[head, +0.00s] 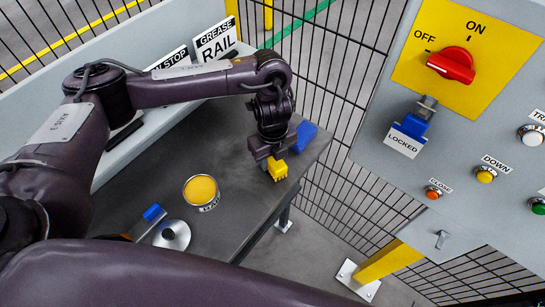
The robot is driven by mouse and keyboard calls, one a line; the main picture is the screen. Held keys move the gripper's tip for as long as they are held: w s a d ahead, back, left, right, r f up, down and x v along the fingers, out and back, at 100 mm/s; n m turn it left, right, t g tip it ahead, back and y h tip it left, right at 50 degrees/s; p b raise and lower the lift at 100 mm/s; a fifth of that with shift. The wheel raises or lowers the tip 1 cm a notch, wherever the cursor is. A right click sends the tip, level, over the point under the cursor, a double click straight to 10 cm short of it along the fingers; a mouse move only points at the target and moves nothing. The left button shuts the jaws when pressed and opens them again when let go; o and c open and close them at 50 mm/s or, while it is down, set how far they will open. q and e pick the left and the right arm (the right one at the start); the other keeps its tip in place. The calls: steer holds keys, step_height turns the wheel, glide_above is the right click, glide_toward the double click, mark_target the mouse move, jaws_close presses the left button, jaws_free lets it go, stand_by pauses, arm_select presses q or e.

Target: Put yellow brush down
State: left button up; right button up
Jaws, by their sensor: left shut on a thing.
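My left gripper (268,160) reaches over the right part of the dark table (232,222). It is shut on the yellow brush (277,168), which shows as a small yellow block at the fingertips. The brush is close to the tabletop, but I cannot tell whether it touches it. A blue object (304,135) lies just behind and to the right of the gripper. My right gripper is not in view.
A round tin with yellow contents (200,189) stands mid-table. A blue-handled tool (153,213) and a grey disc (172,235) lie at the front left. A control panel (450,130) with a red switch (452,65) and blue lock (412,125) rises at the right.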

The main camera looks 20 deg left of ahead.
arm_select(q)
steer(key=shift+f, duration=0.15)
steer(key=o, duration=0.9)
step_height(320, 180, up, 12)
steer(key=shift+r, duration=0.2)
steer(key=shift+f, duration=0.1)
